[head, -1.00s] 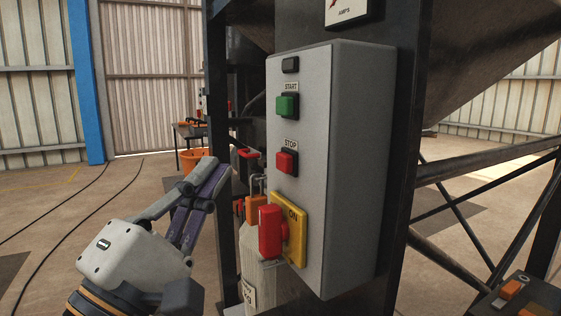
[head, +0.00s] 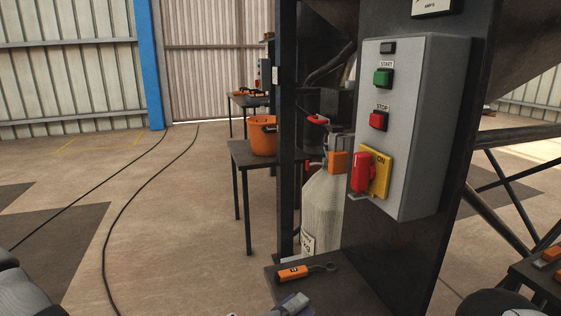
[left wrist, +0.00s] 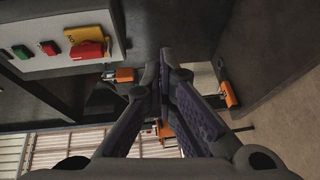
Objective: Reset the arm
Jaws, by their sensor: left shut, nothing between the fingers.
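My left gripper (head: 292,305) shows only in part at the bottom edge of the head view, just in front of the low dark shelf. In the left wrist view its two purple-padded fingers (left wrist: 160,75) meet, with nothing between them. The grey control box (head: 410,140) is up and to the right of the gripper in the head view, clear of it. It has a green START button (head: 383,78), a red STOP button (head: 378,120) and a red rotary handle (head: 361,173) on a yellow ON plate (head: 380,172). My right gripper is not in view.
An orange tag or padlock with a ring (head: 292,272) lies on the dark shelf (head: 345,292). An orange padlock (head: 337,161) hangs left of the handle. A pale cylinder (head: 322,205) stands behind. An orange bucket (head: 263,135) sits on a side table. Open floor lies left, crossed by cables.

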